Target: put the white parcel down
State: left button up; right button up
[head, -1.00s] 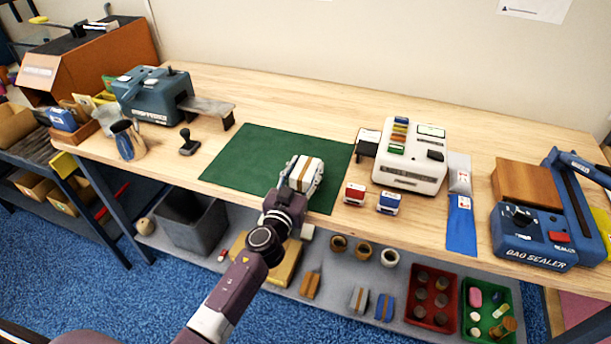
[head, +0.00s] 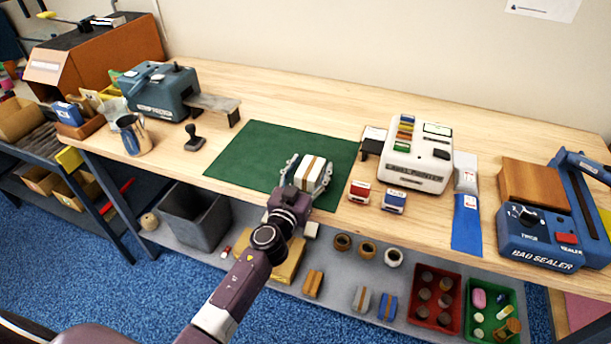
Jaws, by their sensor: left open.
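The white parcel (head: 311,172) with a brown band lies on the front right part of the green mat (head: 252,158) on the workbench. My left gripper (head: 306,175) is open, with its fingers spread on either side of the parcel. Whether the fingers touch the parcel cannot be told. My right gripper is not in view.
A black hand stamp (head: 194,137) stands left of the mat. The mat's left and back parts are clear.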

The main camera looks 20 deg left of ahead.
pick_arm(q)
jog(key=shift+s, duration=0.35)
jog(key=s+b, duration=0.1)
jog(key=s, duration=1)
jog(key=shift+s+a, duration=0.2)
jog(key=shift+r, duration=0.1)
